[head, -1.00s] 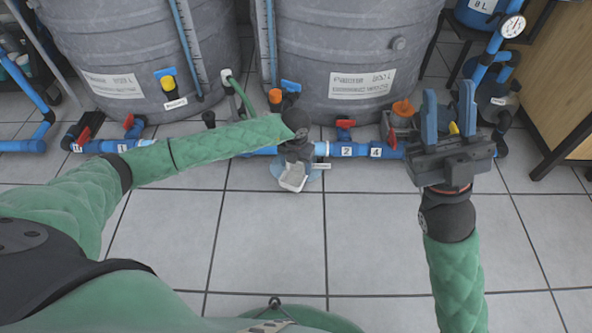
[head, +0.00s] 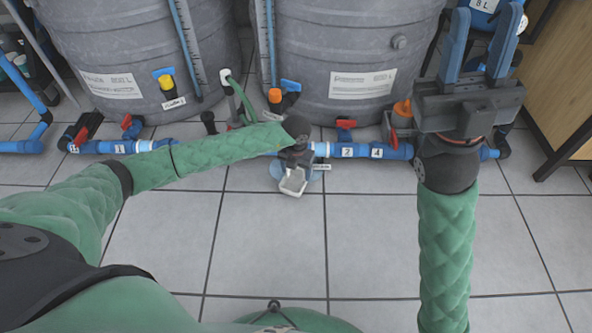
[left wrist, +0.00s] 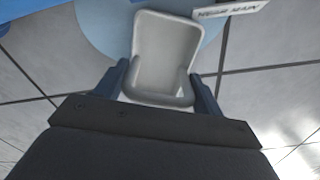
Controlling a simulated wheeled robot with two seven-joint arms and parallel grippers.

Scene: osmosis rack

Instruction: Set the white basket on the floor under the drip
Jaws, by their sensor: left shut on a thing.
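The small white basket (head: 292,183) is in my left gripper (head: 294,170), low over the floor near the pipe in the head view. In the left wrist view, the basket (left wrist: 165,50) sits between the two blue fingers of the left gripper (left wrist: 160,80), which is shut on it. A light-blue puddle (head: 277,171) lies on the tiles under and beside the basket; the puddle (left wrist: 100,20) also shows in the left wrist view. I cannot tell whether the basket touches the floor. My right gripper (head: 484,30) is open and empty, at the right.
Two big grey tanks (head: 340,50) stand behind a blue floor pipe (head: 335,150) with red-handled valves (head: 346,124). A small label (left wrist: 227,10) lies by the puddle. A wooden cabinet (head: 566,90) stands at the right. The front floor tiles (head: 375,230) are clear.

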